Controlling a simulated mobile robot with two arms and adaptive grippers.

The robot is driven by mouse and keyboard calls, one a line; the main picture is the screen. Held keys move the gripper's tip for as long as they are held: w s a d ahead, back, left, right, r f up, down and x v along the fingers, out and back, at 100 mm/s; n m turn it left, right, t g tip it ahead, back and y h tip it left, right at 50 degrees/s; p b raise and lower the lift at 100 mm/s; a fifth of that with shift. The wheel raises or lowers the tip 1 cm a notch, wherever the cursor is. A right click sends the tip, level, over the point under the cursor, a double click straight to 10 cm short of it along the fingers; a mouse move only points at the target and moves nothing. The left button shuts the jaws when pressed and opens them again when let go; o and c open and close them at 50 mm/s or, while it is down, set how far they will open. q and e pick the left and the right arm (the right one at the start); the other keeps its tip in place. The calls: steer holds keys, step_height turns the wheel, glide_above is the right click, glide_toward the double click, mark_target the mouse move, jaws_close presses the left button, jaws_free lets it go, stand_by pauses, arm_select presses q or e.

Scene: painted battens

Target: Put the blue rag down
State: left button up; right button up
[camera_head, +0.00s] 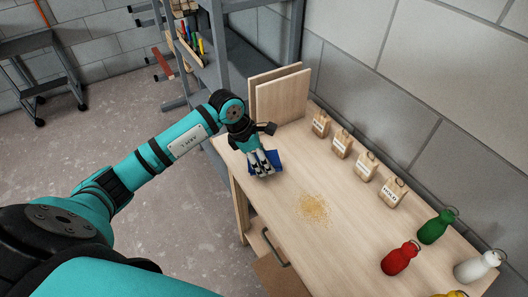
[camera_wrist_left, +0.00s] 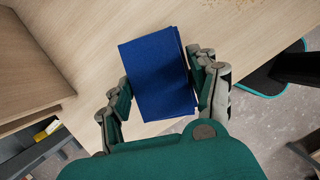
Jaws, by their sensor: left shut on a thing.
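The blue rag (camera_wrist_left: 158,75) is a folded dark blue cloth. In the wrist view it sits between the two fingers of my left gripper (camera_wrist_left: 163,95), which is shut on it. In the head view the left gripper (camera_head: 262,166) is at the far left end of the wooden bench (camera_head: 345,236), and the rag (camera_head: 277,158) shows partly behind the fingers. The rag is over the bench top; I cannot tell whether it touches the wood. My right gripper is not in view.
A patch of sawdust (camera_head: 314,208) lies mid-bench. Red (camera_head: 400,258), green (camera_head: 436,227) and white (camera_head: 477,266) bottles stand at the near right. Upright boards (camera_head: 279,94) stand behind the gripper. A drawer (camera_head: 272,243) is below the front edge.

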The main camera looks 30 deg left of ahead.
arm_select(q)
steer(key=w, duration=0.2)
steer(key=shift+w+a+f, duration=0.1)
steer(key=shift+w+a, duration=0.2)
steer(key=shift+a, duration=0.1)
steer(key=shift+w+a+p, duration=0.25)
steer(key=shift+w+p, duration=0.15)
steer(key=shift+w, duration=0.15)
step_height(320, 180, down, 3)
steer(key=shift+s+d+r+p, duration=0.1)
steer(key=shift+r+p, duration=0.05)
steer(key=shift+p, duration=0.6)
steer(key=shift+f, duration=0.35)
steer(key=shift+f+b, duration=0.3)
steer(key=shift+f, duration=0.15)
steer(key=shift+s+f, duration=0.15)
steer(key=o, duration=0.8)
steer(key=shift+o, duration=1)
steer(key=shift+f, duration=0.1)
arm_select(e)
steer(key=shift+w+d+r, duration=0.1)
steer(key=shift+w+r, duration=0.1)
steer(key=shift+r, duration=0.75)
